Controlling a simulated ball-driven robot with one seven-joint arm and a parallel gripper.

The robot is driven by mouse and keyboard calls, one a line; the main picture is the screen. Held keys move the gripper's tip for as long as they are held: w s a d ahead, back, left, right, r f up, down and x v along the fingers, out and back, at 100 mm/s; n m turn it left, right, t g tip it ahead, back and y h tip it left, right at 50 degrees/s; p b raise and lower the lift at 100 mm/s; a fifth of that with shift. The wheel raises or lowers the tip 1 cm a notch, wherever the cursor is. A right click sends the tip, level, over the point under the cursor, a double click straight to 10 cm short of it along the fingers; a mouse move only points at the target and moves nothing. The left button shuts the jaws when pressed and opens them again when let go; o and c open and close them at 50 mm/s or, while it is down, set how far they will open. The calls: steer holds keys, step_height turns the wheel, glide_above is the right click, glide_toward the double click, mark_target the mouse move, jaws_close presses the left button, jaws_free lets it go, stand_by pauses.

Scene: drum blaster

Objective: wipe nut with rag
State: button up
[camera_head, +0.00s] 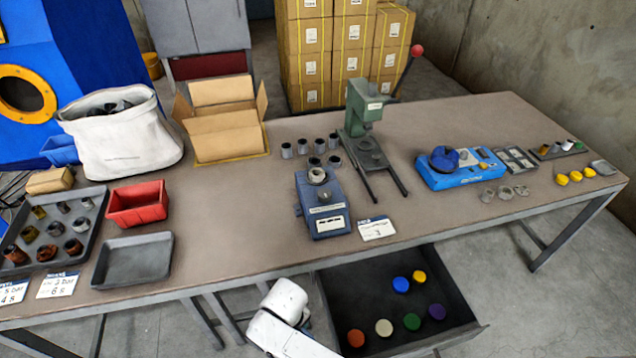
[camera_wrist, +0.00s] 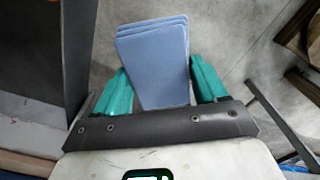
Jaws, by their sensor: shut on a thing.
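My gripper (camera_wrist: 160,82) shows in the wrist view with its two teal fingers on either side of a folded blue cloth, the rag (camera_wrist: 154,60). It is shut on the rag, which sticks out past the fingertips over the grey floor. The head view shows part of my white arm at the bottom, but the gripper and rag are out of its picture. A grey ring-shaped part, perhaps the nut (camera_head: 317,175), sits on top of a blue fixture (camera_head: 325,213) at the middle of the table. Several metal parts (camera_head: 72,225) also lie in the left tray; I cannot tell which are nuts.
An open drawer (camera_head: 452,284) with several coloured caps juts out below the table (camera_head: 440,120). A green press (camera_head: 363,125) stands behind the fixture. A red bin (camera_head: 137,203), an empty grey tray (camera_head: 133,258), a cardboard box (camera_head: 222,140) and a white sack (camera_head: 120,140) stand left.

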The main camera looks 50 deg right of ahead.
step_height(320, 180, up, 2)
steer(key=shift+r+p, duration=0.1)
steer(key=shift+p, duration=0.35)
steer(key=shift+d+f, duration=0.1)
steer(key=shift+f, duration=0.1)
